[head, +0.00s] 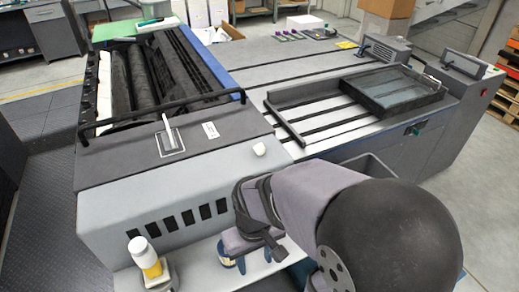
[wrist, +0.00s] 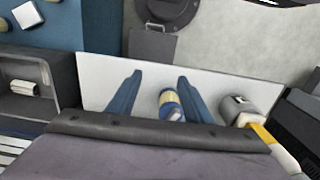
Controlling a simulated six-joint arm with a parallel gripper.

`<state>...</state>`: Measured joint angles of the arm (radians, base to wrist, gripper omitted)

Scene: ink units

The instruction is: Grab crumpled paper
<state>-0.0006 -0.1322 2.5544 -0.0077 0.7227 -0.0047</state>
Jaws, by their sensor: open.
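A small white lump (head: 260,149), which looks like the crumpled paper, lies on the grey machine top near its front edge in the head view. My gripper (head: 252,258) is lower and nearer the camera, over the pale front shelf, apart from the lump. In the wrist view my gripper (wrist: 158,77) has its two blue fingers spread apart. A small blue and cream container (wrist: 169,104) shows between them, with nothing visibly held. I cannot pick out the lump for certain in the wrist view. My arm hides part of the shelf in the head view.
A white bottle with a yellow band (head: 146,258) stands in a grey holder at the shelf's left. A grey bin (wrist: 30,75) at the left of the wrist view holds a small white item. A black rail (head: 165,121) rises above the machine top.

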